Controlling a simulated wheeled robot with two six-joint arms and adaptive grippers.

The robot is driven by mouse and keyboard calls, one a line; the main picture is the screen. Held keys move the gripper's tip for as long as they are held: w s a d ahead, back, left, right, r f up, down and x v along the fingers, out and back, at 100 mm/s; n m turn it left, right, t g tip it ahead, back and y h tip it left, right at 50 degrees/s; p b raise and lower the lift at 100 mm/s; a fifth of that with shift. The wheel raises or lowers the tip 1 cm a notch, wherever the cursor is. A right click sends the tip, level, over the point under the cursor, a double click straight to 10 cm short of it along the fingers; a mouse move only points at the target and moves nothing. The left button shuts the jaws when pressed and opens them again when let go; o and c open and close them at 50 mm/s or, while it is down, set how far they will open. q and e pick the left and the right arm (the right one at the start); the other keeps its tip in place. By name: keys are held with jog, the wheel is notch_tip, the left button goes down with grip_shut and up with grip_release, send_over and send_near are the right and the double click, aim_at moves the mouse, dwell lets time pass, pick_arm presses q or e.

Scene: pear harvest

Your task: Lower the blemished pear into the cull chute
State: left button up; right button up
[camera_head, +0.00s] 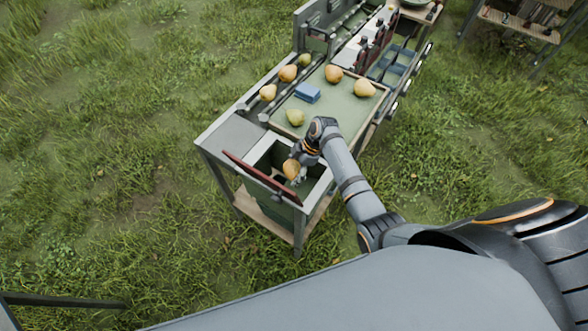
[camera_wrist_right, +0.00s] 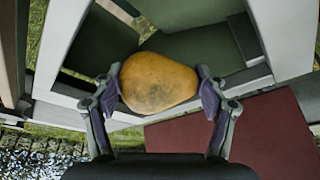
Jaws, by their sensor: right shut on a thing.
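The blemished pear (camera_head: 291,169) is orange-yellow with a dark greyish patch, which shows in the right wrist view (camera_wrist_right: 158,83). My right gripper (camera_head: 297,171) is shut on it, one finger pad on each side. It holds the pear over the opening of the cull chute (camera_head: 318,188), a box with a pale rim and dark green inside at the near end of the bench. The pale rim also shows in the right wrist view (camera_wrist_right: 57,45). How deep the pear sits relative to the rim is hard to tell. My left gripper is not in view.
A dark red flap (camera_head: 262,179) stands along the chute's near left edge. Behind the chute is a tray (camera_head: 340,117) with several pears and a blue block (camera_head: 307,93). More pears lie on a rail left of it. Grass surrounds the bench.

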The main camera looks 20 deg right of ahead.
jog(key=o, duration=1.3)
jog(key=shift+o, duration=0.2)
jog(key=v, duration=1.2)
